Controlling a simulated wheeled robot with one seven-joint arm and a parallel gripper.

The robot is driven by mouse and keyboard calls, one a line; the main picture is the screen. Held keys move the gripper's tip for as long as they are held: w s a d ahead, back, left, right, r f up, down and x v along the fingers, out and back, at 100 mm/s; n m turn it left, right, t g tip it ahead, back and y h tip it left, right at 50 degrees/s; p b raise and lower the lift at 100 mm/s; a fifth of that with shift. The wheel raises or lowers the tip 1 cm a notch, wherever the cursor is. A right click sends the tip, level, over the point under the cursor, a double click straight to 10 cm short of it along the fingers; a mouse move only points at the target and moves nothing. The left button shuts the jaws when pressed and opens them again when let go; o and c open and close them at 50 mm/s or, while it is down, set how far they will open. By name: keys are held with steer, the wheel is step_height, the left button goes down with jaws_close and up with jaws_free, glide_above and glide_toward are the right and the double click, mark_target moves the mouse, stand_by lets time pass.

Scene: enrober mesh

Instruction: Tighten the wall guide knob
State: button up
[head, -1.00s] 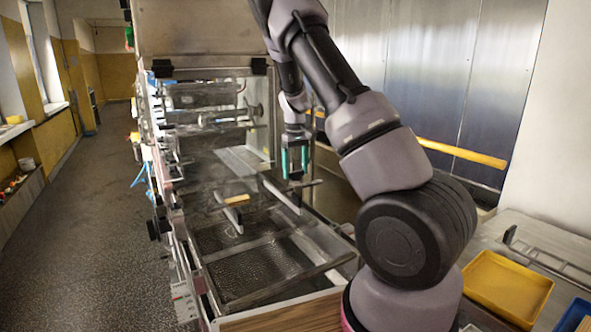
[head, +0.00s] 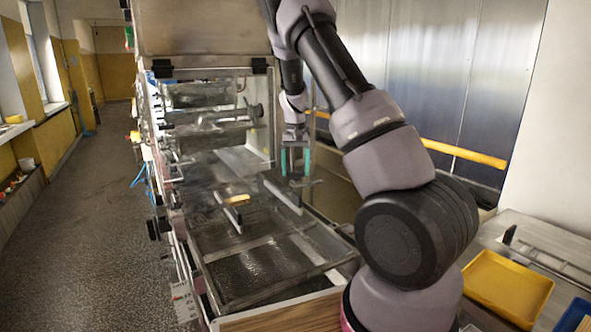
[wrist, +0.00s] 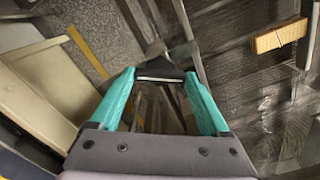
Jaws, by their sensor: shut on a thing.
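My gripper (head: 297,172) reaches down over the right side of the enrober's mesh bed, its teal fingers pointing downward. In the wrist view, my gripper (wrist: 160,74) is shut on a dark, wing-shaped knob (wrist: 158,68) with a pale front edge, held between the two fingertips. The knob's underside and its thread are hidden, so how tight it sits cannot be told. A metal guide wall (head: 283,194) stands on edge over the mesh below the gripper. The wire mesh (head: 245,275) lies in its frame in front of it.
A tan bar (head: 237,199) lies on the mesh left of the gripper, beside a second short guide (head: 233,218). The clear-sided machine housing stands behind. A yellow tray (head: 505,285) is on the right-hand table. A yellow rail (head: 465,153) runs along the metal wall.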

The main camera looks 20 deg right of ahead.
mark_target(296, 172)
steer(key=m, duration=0.6)
steer(key=shift+m, duration=0.3)
steer(key=m, duration=0.5)
steer(key=shift+m, duration=0.3)
steer(key=o, duration=1.2)
step_height(296, 172, up, 11)
steer(key=shift+f, duration=0.1)
